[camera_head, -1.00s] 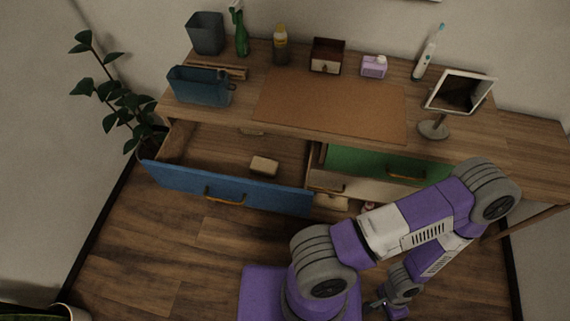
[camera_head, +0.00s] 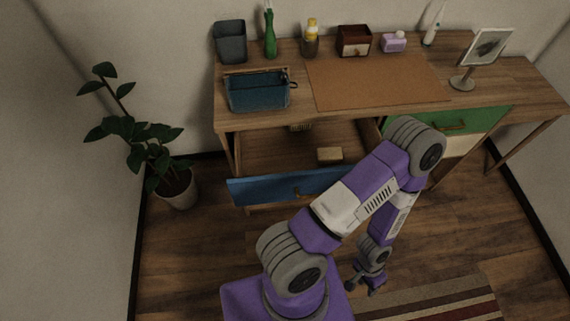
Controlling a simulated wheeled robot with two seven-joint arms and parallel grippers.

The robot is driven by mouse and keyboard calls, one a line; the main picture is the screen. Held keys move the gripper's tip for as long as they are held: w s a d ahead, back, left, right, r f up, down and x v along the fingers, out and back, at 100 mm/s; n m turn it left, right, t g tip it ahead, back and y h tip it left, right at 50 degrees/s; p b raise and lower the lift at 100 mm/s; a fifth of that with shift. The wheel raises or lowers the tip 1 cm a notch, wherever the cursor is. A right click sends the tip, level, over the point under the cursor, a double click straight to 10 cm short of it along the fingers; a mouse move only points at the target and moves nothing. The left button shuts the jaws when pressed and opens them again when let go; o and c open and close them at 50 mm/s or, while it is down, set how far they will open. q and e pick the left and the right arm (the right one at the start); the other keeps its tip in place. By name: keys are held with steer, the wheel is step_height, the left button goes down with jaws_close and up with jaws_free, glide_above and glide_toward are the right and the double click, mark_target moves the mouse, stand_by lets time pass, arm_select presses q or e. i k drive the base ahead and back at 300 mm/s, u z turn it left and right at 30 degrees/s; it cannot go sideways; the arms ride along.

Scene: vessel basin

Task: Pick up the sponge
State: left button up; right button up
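A small tan block, which looks like the sponge (camera_head: 329,155), lies inside the open blue-fronted drawer (camera_head: 262,189) of the desk, toward the drawer's right side. My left gripper (camera_head: 364,289) hangs low over the floor in front of the desk, below and to the right of the sponge in the picture. It is well apart from the sponge. Its fingers look spread, with nothing between them. My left arm arches up in front of the desk and covers the drawer's right end. My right gripper is not in view.
A potted plant (camera_head: 177,188) stands left; floor between is clear.

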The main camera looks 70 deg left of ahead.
mark_target(325, 155)
steer(key=z, duration=0.05)
steer(key=k, duration=0.5)
steer(key=u, duration=2.6)
